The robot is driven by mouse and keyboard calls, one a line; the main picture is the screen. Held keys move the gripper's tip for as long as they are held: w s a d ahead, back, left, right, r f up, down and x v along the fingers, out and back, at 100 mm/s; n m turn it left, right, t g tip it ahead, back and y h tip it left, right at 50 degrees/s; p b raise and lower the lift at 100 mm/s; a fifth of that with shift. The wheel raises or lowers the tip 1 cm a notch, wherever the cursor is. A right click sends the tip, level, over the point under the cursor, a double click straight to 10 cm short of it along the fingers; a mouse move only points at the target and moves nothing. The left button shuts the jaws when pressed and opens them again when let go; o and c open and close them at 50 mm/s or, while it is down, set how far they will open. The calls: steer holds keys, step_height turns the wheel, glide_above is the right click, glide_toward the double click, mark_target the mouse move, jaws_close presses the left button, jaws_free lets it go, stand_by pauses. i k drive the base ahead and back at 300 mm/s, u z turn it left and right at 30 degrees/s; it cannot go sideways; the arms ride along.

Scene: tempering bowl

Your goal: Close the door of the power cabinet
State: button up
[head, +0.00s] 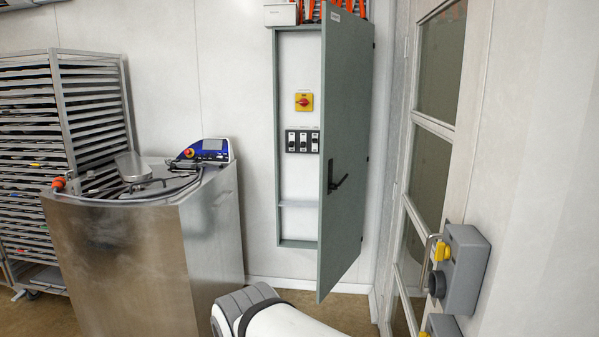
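The power cabinet (283,180) is a tall grey-green box on the back wall. Its door (344,130) is hinged on the right and stands wide open, pointing out into the room. A black handle (336,182) sits on the door near its free edge. Inside the cabinet show a red and yellow rotary switch (304,102) and a row of black breakers (302,141). A white and grey part of my arm is at the bottom centre, in front of and below the door. My gripper is not in view.
A steel tempering machine (130,260) with a blue control panel (206,150) stands left of the cabinet. A tray rack (70,110) is behind it. A glazed door (435,120) and a grey switch box (462,270) are on the right. Some floor is free below the cabinet.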

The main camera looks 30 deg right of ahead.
mark_target(348, 46)
steer(key=z, duration=1.45)
steer(key=i, duration=0.5)
steer(key=u, duration=0.05)
steer(key=k, duration=0.45)
steer(key=u, duration=0.4)
steer(key=i, duration=1.65)
steer(key=z, duration=0.4)
